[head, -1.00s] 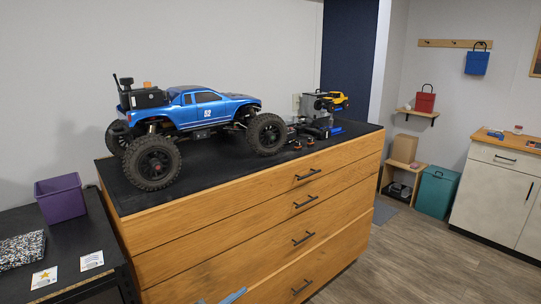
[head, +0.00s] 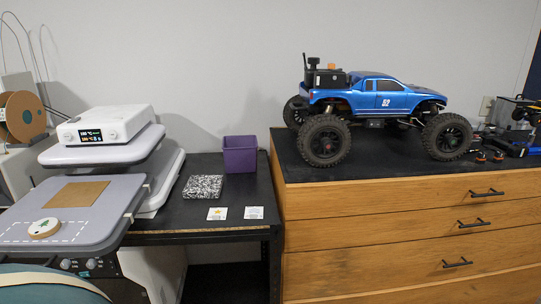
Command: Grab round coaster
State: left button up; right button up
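A round coaster (head: 44,228), pale wood-coloured with a small green tree print, lies flat on the grey lower plate (head: 25,202) of the heat press at the left of the head view. It sits inside a white dashed outline, in front of a square brown sheet (head: 76,194). Neither of my grippers shows in the head view.
The press's upper part (head: 105,132) is raised behind the plate. A black table (head: 200,222) beside it holds a speckled square block (head: 203,187), a purple bin (head: 240,154) and two cards. A wooden drawer cabinet (head: 400,215) with a blue truck (head: 380,95) stands right.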

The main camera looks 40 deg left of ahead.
aim_at(45, 228)
jog(key=u, duration=2.6)
